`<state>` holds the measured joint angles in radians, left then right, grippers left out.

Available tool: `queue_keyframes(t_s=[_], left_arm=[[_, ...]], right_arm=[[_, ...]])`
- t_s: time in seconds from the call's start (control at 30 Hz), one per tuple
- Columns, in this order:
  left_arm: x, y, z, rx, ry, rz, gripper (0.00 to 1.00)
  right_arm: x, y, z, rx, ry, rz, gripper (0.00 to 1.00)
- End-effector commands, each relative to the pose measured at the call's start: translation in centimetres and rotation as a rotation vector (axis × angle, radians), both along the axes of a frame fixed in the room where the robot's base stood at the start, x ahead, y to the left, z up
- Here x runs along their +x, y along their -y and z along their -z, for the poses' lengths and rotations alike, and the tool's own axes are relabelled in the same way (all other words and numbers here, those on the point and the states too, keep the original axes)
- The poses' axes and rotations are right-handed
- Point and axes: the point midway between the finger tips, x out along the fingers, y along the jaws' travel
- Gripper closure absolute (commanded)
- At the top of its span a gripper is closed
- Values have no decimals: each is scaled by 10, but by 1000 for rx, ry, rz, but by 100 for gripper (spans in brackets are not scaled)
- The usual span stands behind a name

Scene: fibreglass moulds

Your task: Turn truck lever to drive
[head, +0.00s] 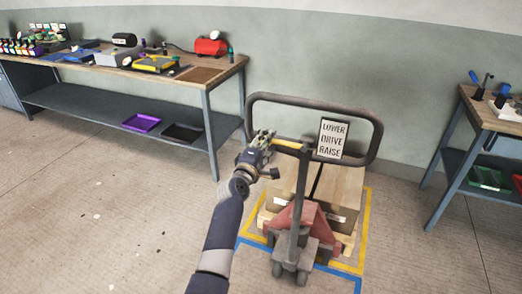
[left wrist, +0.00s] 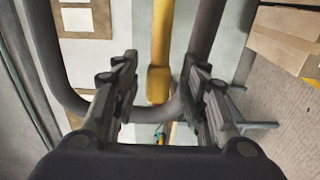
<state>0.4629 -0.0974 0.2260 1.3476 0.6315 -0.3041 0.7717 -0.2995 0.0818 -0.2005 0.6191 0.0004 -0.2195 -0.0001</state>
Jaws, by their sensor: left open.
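The pallet truck (head: 298,222) stands in front of me with its dark looped handle (head: 375,130) upright. A yellow lever (head: 288,144) sits inside the loop, left of a sign (head: 333,138) reading LOWER, DRIVE, RAISE. My left gripper (head: 266,138) is at the lever's left end, inside the loop's lower left part. In the left wrist view the left gripper (left wrist: 158,85) is open, and the yellow lever (left wrist: 160,50) reaches down between its two fingers, with gaps on both sides. The lever's exact setting is hard to tell. My right gripper is not in view.
Boxes on a pallet (head: 342,205) sit behind the truck, inside yellow and blue floor tape (head: 362,232). A workbench (head: 222,72) with tools and trays stands at the left, another bench (head: 468,103) at the right. The floor at front left is clear.

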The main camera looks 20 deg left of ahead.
Motion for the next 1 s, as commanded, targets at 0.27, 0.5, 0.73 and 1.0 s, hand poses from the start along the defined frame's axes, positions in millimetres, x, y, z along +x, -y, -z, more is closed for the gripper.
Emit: queue_keyframes(t_s=[0.27, 0.5, 0.73, 1.0], left_arm=[[-37, -1, 0, -1, 1, -2, 60], [-60, -1, -1, -2, 1, -1, 60], [-67, -1, -1, -2, 1, 0, 60], [-67, -1, -1, -2, 1, 0, 60]], right_arm=[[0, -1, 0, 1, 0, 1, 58], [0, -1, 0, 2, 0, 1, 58], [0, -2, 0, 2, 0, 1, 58], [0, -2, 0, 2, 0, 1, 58]])
